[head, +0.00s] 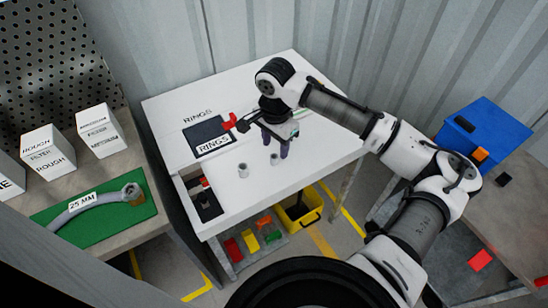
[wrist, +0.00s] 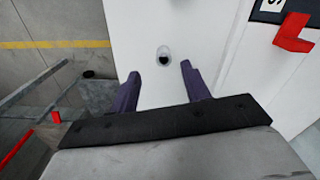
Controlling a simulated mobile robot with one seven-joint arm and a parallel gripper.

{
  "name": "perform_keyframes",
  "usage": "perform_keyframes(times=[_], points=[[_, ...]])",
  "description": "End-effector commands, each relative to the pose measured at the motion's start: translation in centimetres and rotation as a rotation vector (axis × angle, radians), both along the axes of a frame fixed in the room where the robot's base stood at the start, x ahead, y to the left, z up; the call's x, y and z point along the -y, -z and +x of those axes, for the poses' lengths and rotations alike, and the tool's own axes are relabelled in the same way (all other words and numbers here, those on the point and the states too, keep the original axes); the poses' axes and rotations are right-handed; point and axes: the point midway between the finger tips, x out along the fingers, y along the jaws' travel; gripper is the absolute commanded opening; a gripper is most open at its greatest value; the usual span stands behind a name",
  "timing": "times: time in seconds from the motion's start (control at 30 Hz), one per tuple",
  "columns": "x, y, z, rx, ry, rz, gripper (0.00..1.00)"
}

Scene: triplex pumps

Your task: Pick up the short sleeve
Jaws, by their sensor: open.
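Two small grey hollow sleeves stand upright on the white table in the head view. The shorter one, the short sleeve (head: 274,159), is just below my gripper (head: 275,147); the taller sleeve (head: 243,171) stands to its left. My gripper is open and empty, its purple fingers pointing down above the table. In the wrist view, one round sleeve with a dark bore (wrist: 163,55) shows just beyond my gripper's fingertips (wrist: 159,75), roughly centred between them. I cannot tell which sleeve this is, and the other is not visible there.
A dark RINGS panel (head: 207,134) and a red part (head: 229,122) lie behind the sleeves. An open drawer (head: 204,199) is at the table's left. A blue box (head: 483,130) stands far right. The table's front right is clear.

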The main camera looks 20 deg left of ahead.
Motion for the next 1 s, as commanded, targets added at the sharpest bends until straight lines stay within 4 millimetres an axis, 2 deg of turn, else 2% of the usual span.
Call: perform_keyframes(times=[0.17,0.4,0.5,0.73,0.77,1.0], points=[[-0.1,1.1,0.1,0.001,0.000,0.000,0.47],[-0.4,4.5,0.3,0.000,0.000,-0.001,0.47],[-0.4,5.4,0.3,0.000,-0.001,0.000,0.47],[-0.4,5.6,0.3,0.001,-0.001,0.002,0.47],[-0.4,5.6,0.3,0.001,-0.001,0.002,0.46],[-0.4,5.6,0.3,0.001,-0.001,0.002,0.14]])
